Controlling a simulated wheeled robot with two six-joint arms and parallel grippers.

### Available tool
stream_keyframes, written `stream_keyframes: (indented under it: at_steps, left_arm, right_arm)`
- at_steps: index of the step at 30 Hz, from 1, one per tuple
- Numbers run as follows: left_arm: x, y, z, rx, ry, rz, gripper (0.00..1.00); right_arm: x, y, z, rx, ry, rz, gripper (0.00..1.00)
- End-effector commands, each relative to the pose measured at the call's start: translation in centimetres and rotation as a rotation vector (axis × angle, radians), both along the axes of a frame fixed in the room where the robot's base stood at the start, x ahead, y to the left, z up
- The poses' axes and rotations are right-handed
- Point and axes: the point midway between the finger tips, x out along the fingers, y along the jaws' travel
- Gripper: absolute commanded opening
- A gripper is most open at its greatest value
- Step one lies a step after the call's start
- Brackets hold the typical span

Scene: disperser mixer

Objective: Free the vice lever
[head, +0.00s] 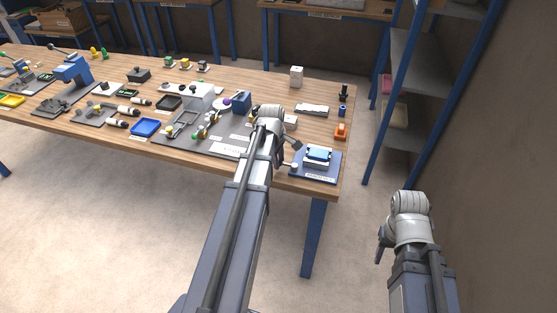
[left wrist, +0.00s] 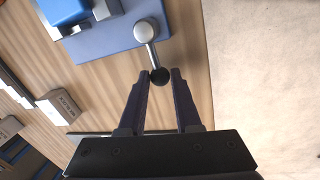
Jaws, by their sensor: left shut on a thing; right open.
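The vice (head: 318,154) is a blue block on a blue base plate near the right front corner of the bench. Its base (left wrist: 115,38) shows at the top of the left wrist view. The vice lever (left wrist: 152,52) is a metal rod with a silver ball at the vice end and a black knob at the other. My left gripper (left wrist: 160,74) is shut on the black knob, with a finger on each side. In the head view, my left gripper (head: 292,143) is at the vice's left side. My right gripper (head: 380,251) is open, low and off the bench to the right.
A white labelled block (left wrist: 58,107) lies left of the vice. An orange item (head: 341,132) and a small blue item (head: 342,112) stand behind the vice. A grey board (head: 222,146) with several parts is further left. A shelf rack (head: 405,85) stands right of the bench.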

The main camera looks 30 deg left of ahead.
Motion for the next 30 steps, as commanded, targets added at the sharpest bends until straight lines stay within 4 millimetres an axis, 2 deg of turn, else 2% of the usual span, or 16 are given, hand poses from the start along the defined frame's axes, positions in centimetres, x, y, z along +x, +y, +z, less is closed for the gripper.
stream_keyframes:
  at_steps: [17, 30]
  left_arm:
    - [0.3, 0.1, 0.0, -0.001, 0.000, -0.049, 0.00]
    - [2.5, 0.4, 0.0, 0.000, 0.000, -0.399, 0.00]
  right_arm:
    - [0.0, 0.0, 0.0, 0.000, 0.000, 0.000, 0.50]
    - [0.0, 0.0, 0.0, 0.000, 0.000, 0.000, 0.50]
